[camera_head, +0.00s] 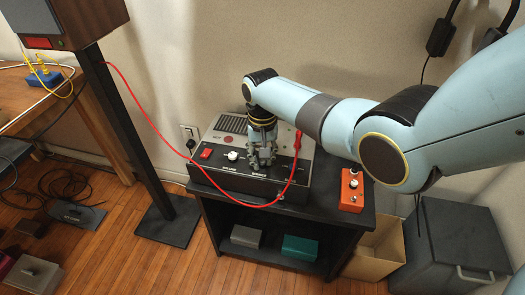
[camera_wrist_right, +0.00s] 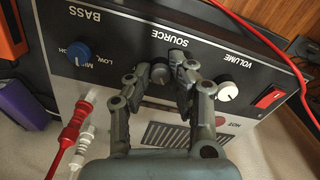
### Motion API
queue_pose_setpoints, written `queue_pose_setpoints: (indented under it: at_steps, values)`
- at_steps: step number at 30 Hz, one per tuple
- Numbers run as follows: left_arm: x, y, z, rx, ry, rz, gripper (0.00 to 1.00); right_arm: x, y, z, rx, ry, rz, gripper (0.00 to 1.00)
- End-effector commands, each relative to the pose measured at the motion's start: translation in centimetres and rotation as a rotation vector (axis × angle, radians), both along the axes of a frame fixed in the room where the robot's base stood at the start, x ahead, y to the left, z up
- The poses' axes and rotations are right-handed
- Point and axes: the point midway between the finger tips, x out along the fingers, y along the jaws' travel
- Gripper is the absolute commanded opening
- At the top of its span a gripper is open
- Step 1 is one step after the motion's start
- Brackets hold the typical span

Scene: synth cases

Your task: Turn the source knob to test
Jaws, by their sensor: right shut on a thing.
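A grey and black amplifier-like unit (camera_head: 229,178) stands on a small black stand against the wall. My right gripper (camera_head: 262,160) reaches down onto its front panel. In the right wrist view the panel is upside down, and the source knob (camera_wrist_right: 160,74), dark and round, sits under the SOURCE label. My right gripper (camera_wrist_right: 159,79) has its fingertips on both sides of this knob and is shut on it. The fingers cover any position marks around the knob, so its setting cannot be read. My left gripper is in neither view.
The white volume knob (camera_wrist_right: 228,90) and red switch (camera_wrist_right: 270,97) are on one side of the source knob, the blue bass knob (camera_wrist_right: 77,52) on the other. A red cable (camera_head: 157,128) crosses the unit's front. An orange box (camera_head: 352,190) sits at the stand's right.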

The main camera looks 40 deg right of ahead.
Motion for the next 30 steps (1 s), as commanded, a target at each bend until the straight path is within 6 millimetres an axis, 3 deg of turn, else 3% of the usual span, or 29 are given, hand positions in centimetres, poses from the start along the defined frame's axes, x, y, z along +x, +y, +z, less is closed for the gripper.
queue_pose_setpoints:
  at_steps: [9, 30]
  values:
    - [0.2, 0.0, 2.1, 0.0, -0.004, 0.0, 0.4, 0.0, 0.1, 0.2, 0.002, 0.001, -0.301, 0.0]
    - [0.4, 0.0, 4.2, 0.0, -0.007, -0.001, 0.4, 0.1, 0.1, 0.1, 0.002, 0.0, -0.965, 0.0]
